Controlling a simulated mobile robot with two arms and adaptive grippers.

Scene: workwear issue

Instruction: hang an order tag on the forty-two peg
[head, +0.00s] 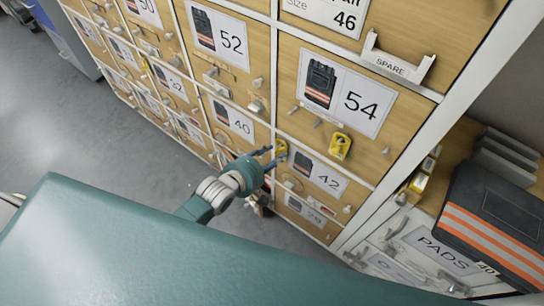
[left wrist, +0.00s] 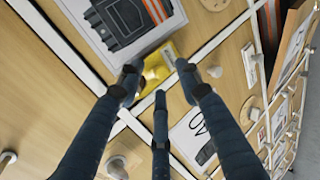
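The left gripper (head: 272,157) reaches the cabinet front beside the upper left corner of the 42 card (head: 318,174). Its fingers close around a yellow order tag (head: 281,148); the same tag shows between the fingertips in the left wrist view (left wrist: 157,68). The tag is in front of the white divider, apart from any peg I can make out. Below the 42 card are a small peg (head: 288,183) and another fitting (head: 346,209); which one is the forty-two peg is unclear. My right gripper is not in view.
Another yellow tag (head: 340,146) hangs under the 54 card (head: 346,93). The 40 card (head: 234,120) is left of the gripper. Knobs and pegs stick out from the drawer fronts. A dark striped garment (head: 495,215) lies at right. Grey floor (head: 110,150) at left is clear.

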